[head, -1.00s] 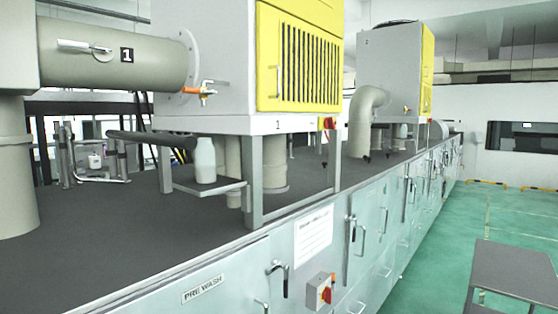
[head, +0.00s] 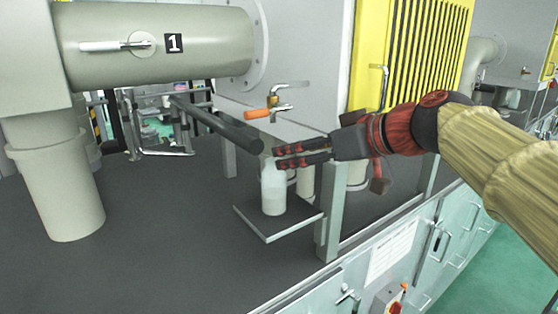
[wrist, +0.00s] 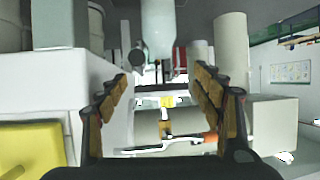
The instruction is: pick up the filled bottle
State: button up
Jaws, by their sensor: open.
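The bottle (head: 273,192) is whitish and stands upright on a small grey shelf plate (head: 290,228) beside the machine's leg. My gripper (head: 275,156) comes in from the right at the height of the bottle's neck, and its dark fingers overlap the bottle's top in the head view. In the wrist view the picture is upside down; the bottle (wrist: 158,35) shows at the top centre, lined up between the two spread fingers (wrist: 162,85) but beyond their tips. The gripper is open with nothing between the fingers. Whether a finger touches the bottle cannot be told.
A grey machine leg (head: 328,205) stands right of the bottle.

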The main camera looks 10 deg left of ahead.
jog(key=r, duration=0.2)
send_near(282, 175)
jog(key=shift+n, duration=0.3)
jog(key=p+x, duration=0.1)
jog(key=x, duration=0.4)
jog(key=shift+f, duration=0.15)
jog(key=shift+w+a+f+y+p, duration=0.35)
jog(key=shift+w+a, duration=0.2)
jog(key=shift+a, duration=0.3)
jog(key=shift+p+x, duration=0.8)
jog(key=shift+x, duration=2.1)
jog(key=shift+d, duration=0.1)
jog(key=shift+s, duration=0.1)
jog(key=shift+c, duration=0.7)
jog(key=c, duration=1.3)
